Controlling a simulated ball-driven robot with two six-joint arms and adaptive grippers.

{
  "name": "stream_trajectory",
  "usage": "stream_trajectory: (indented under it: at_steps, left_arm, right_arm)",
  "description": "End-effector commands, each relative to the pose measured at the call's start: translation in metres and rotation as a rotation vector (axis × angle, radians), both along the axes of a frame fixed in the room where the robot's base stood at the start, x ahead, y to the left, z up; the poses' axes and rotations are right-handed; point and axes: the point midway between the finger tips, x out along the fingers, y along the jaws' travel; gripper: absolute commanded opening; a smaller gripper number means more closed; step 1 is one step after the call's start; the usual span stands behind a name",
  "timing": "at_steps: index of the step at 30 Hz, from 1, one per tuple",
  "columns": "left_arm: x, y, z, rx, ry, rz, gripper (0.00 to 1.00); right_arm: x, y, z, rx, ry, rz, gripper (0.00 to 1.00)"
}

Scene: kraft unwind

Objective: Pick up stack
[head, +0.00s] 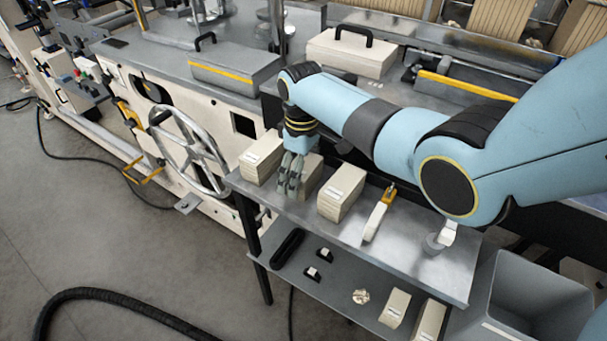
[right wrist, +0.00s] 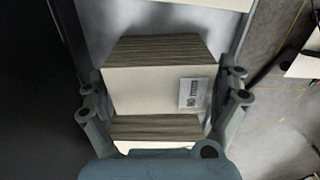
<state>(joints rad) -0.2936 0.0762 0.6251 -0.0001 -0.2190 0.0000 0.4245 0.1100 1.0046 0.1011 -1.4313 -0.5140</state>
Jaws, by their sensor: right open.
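Several cream stacks of sheets with layered sides stand on the grey metal shelf top (head: 405,240). The left stack (head: 262,158) and the right stack (head: 342,192) stand clear of my gripper. The middle stack (head: 311,178) is partly hidden behind my right gripper (head: 290,177). My right gripper is open and points down at this stack. In the right wrist view, a stack (right wrist: 155,90) with a small printed label lies between the spread fingers of my right gripper (right wrist: 163,105). Another layered side (right wrist: 155,127) shows below it. Finger contact cannot be told. My left gripper is out of view.
A yellow-handled tool (head: 380,213) lies right of the stacks. The lower shelf (head: 325,292) holds small black items and more cream stacks (head: 395,308). A grey bin (head: 535,290) stands at right. A machine with a handwheel (head: 188,150) stands behind and left.

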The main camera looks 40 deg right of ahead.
Motion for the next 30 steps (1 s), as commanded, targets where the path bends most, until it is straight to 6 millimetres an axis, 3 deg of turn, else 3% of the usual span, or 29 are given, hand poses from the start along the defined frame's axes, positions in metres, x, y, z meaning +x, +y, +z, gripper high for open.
stream_trajectory:
  at_steps: [1,11,23,26,30]
  left_arm:
    - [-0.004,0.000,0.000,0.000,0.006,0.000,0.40]
    - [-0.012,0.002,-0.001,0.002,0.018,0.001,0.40]
    - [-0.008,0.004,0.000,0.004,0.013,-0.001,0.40]
    - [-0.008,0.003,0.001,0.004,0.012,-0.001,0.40]
    - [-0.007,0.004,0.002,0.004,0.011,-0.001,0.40]
  right_arm:
    - [0.000,0.000,0.000,0.000,0.000,0.000,0.97]
    - [0.000,0.000,0.000,0.000,0.000,0.000,0.55]
    - [0.000,0.000,0.002,0.000,0.000,-0.001,0.53]
    - [0.001,0.000,0.012,0.000,-0.002,0.000,0.53]
    - [0.001,-0.001,0.039,0.000,-0.004,-0.001,0.53]
